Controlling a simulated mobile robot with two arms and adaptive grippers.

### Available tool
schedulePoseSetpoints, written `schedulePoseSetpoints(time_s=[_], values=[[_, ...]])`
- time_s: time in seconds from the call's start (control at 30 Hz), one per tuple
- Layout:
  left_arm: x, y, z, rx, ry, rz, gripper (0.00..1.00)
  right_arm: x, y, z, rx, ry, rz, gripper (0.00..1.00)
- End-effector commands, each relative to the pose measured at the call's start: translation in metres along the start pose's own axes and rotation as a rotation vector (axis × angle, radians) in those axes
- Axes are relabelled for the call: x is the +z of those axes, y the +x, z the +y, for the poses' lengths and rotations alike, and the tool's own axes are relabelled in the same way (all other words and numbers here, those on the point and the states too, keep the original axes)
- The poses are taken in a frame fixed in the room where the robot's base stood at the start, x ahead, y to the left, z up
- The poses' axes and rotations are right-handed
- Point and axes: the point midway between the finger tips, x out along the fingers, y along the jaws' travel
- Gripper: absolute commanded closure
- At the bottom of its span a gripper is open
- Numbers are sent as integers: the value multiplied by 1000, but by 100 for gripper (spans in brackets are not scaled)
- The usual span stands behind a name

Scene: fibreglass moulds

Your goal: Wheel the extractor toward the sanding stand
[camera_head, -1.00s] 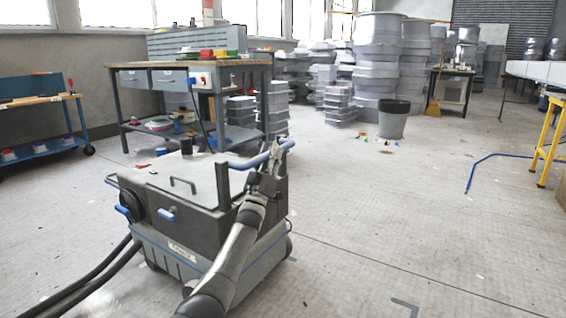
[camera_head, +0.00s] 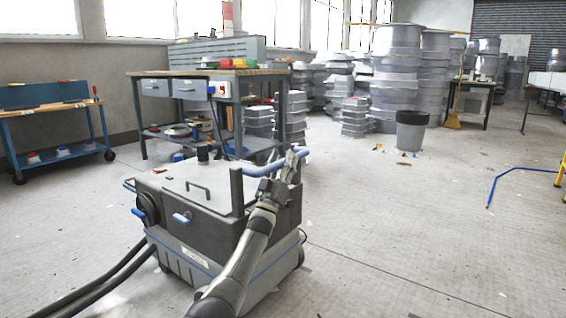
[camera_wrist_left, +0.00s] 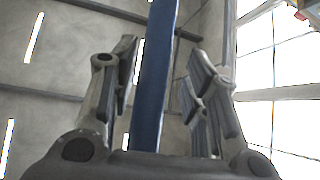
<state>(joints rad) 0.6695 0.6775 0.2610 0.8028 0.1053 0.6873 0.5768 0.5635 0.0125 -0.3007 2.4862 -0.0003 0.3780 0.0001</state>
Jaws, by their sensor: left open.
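My left gripper (camera_head: 292,168) is at the right end of the handle. In the left wrist view, its fingers (camera_wrist_left: 155,75) are open, one on each side of the blue bar (camera_wrist_left: 155,60); contact cannot be told. My right gripper is not in view. I cannot tell which thing is the sanding stand.
A workbench (camera_head: 258,73) stands close behind the extractor, and a blue cart (camera_head: 55,108) is at the left. Stacked grey moulds (camera_head: 395,80) and a bin (camera_head: 410,132) stand farther back. Blue tubing (camera_head: 515,173) lies at the right. The floor (camera_head: 400,220) to the right is largely clear.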

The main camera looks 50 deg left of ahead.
Motion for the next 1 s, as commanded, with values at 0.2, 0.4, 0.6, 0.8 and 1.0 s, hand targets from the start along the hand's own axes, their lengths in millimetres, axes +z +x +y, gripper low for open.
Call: schedulePoseSetpoints(time_s=[0.2,0.4,0.6,0.8,1.0], values=[[1,-4,1,2,-1,0,58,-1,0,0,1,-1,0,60],[1,-23,1,3,1,-2,58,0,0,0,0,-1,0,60],[0,-53,0,2,0,-2,58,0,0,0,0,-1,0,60],[1,-87,-1,0,1,-3,58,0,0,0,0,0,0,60],[0,-111,-2,-1,1,0,58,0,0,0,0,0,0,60]])
